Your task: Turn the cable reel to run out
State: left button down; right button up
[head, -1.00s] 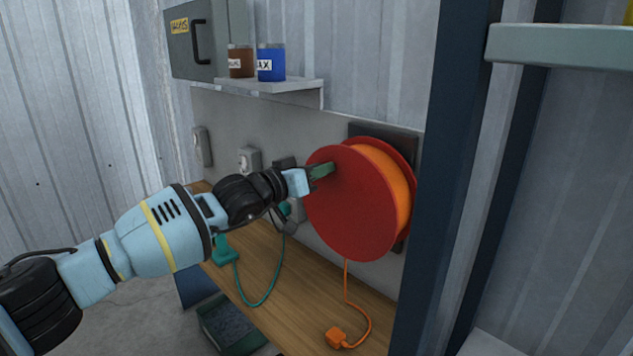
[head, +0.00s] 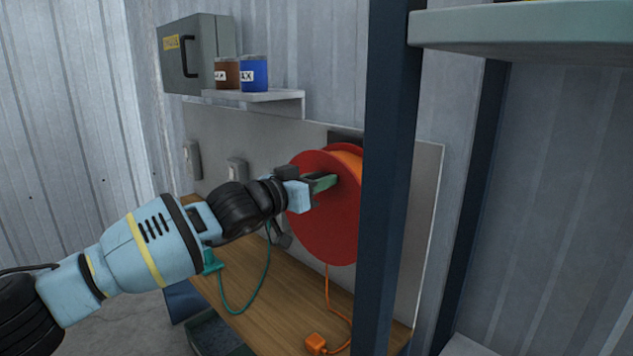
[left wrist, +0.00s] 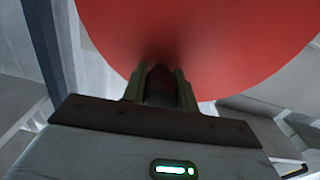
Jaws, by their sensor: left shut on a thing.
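The red cable reel (head: 318,222) with orange cable wound on it is mounted on the wall panel, partly hidden by a dark blue post. Its orange cable (head: 327,290) hangs down to an orange plug (head: 316,343) on the wooden bench. My left gripper (head: 326,183) is at the upper part of the reel's front face. In the left wrist view, its fingers (left wrist: 160,88) are shut on a dark knob (left wrist: 159,84) in front of the red disc (left wrist: 195,40). My right gripper is not in view.
The dark blue post (head: 388,180) stands close to the reel's right side. A shelf (head: 255,97) with a brown jar (head: 227,73) and a blue jar (head: 254,73) is above left. A teal cord (head: 262,280) hangs by the bench (head: 275,300).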

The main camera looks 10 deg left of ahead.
pick_arm(q)
jog(key=shift+s+d+m, duration=0.15)
jog(key=shift+d+m, duration=0.05)
jog(key=shift+m, duration=0.2)
jog(key=c, duration=1.1)
grip_release()
jog(key=shift+a, duration=0.1)
jog(key=shift+s+a+f, duration=0.15)
jog(key=shift+s+a, duration=0.25)
jog(key=shift+s, duration=0.1)
jog(key=b+v, duration=0.1)
jog(key=v, duration=0.5)
jog(key=shift+s, duration=0.15)
jog(key=shift+a, duration=0.1)
